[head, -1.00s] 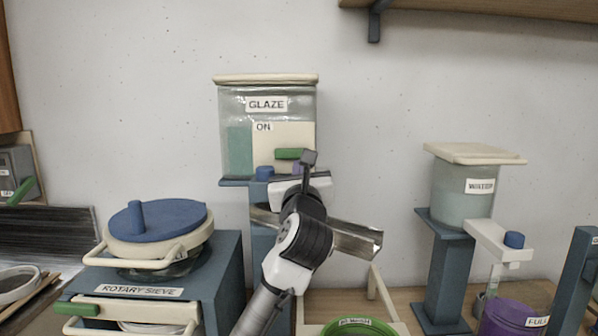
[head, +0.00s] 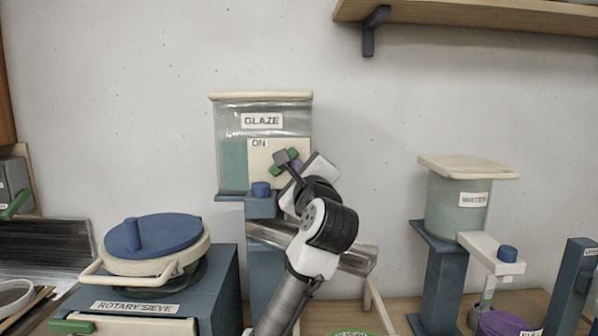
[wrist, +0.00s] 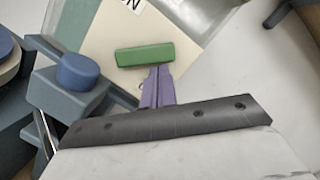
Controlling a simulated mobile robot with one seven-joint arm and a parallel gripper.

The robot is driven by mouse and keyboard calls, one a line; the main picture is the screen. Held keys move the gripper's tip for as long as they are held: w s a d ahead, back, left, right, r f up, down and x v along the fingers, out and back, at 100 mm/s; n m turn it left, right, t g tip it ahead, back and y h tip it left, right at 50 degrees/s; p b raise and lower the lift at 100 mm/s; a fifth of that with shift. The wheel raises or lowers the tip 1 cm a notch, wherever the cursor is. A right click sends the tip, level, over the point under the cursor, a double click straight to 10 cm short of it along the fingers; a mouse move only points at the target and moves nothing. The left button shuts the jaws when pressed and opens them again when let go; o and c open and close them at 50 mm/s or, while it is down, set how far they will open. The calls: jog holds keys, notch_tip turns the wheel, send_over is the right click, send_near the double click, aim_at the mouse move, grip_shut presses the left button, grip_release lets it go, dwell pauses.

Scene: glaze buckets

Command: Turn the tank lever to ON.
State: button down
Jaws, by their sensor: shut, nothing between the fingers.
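The glaze tank (head: 229,125) stands on a blue-grey stand, with a cream panel (head: 259,160) marked ON at its top (head: 259,143). The green lever (head: 294,153) lies slanted on the panel, right end higher, partly hidden by a dark part of my arm. In the wrist view the whole green lever (wrist: 145,55) shows. My gripper (wrist: 159,72) has its purple fingers shut together with nothing between them. The fingertips meet or nearly touch the lever's lower edge; exact contact is unclear. In the head view my gripper (head: 297,164) is mostly hidden.
A blue knob (head: 261,189) sits just below the tank, left of my gripper; it also shows in the wrist view (wrist: 78,71). A metal trough (head: 357,258) passes behind my arm. The rotary sieve (head: 155,242) stands left, the water tank (head: 457,205) right. A shelf overhangs upper right.

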jog(key=n, duration=0.2)
jog(key=r+n+g+p, duration=0.1)
jog(key=n, duration=0.1)
jog(key=a+r+n+p, duration=0.1)
jog(key=shift+r+n+y, duration=0.15)
jog(key=shift+n+y, duration=0.15)
jog(key=shift+n, duration=0.1)
jog(key=shift+a+r, duration=0.4)
jog(key=shift+a, duration=0.05)
dwell(0.5)
